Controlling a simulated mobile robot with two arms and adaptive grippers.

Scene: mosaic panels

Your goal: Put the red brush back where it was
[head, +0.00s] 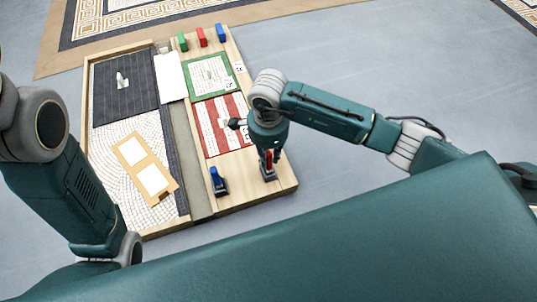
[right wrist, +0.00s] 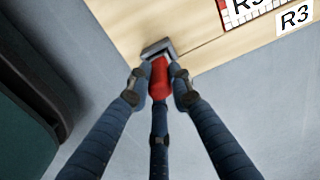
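The red brush (right wrist: 160,80) has a red handle and a grey block-like head (right wrist: 157,48). In the head view the red brush (head: 268,160) is upright at the lower right corner of the wooden board (head: 283,181). My right gripper (head: 266,150) points down on it. In the right wrist view the right gripper (right wrist: 158,74) has its fingers closed in against the red handle. The brush's head is at the board's edge; whether it rests on the wood I cannot tell. My left arm is at the left, with its gripper out of view.
A blue brush (head: 218,182) stands to the left of the red one. A red-striped panel (head: 220,128) and a green-framed panel (head: 210,75) lie farther back. Green (head: 182,41), red (head: 201,37) and blue (head: 220,33) blocks stand at the far edge. The floor at right is clear.

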